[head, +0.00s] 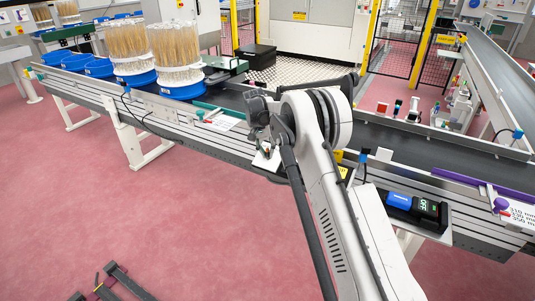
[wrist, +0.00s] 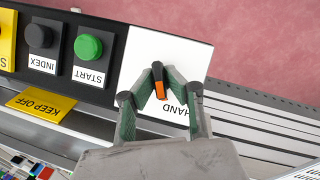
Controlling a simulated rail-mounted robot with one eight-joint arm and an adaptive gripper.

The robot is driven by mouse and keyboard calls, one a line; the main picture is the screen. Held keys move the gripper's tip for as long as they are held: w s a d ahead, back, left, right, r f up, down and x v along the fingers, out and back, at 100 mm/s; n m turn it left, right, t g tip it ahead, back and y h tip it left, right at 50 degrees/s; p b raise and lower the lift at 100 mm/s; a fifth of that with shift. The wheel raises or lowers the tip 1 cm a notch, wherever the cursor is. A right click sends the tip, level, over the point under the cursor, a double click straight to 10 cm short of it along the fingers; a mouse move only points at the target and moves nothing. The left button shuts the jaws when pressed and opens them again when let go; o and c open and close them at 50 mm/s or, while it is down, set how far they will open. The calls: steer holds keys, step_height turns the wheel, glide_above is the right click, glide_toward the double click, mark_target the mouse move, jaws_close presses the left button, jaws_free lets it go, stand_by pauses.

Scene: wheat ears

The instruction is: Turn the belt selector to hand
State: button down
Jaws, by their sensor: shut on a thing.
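The belt selector (wrist: 160,90) is a small black knob with an orange end on a white plate (wrist: 150,46) in the wrist view. My gripper (wrist: 163,76) has its two green-padded fingers on either side of the knob, shut on it. The word HAND (wrist: 176,108) shows upside down beside the knob, partly covered by the right finger. The rest of the plate's lettering is hidden. In the head view my gripper (head: 265,148) is low at the belt's front edge, and my arm hides most of the selector.
Beside the plate are a green START button (wrist: 88,46), a dark INDEX button (wrist: 39,35) and a yellow KEEP OFF sign (wrist: 42,103). Blue tubs of wheat ears (head: 182,88) stand on the belt at left. A black device with a display (head: 412,206) sits right of my arm.

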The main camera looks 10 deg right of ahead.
steer(key=shift+n+h, duration=0.3)
steer(key=shift+n, duration=0.3)
steer(key=c, duration=1.8)
jaws_free()
steer(key=v, duration=1.2)
steer(key=shift+w, duration=0.1)
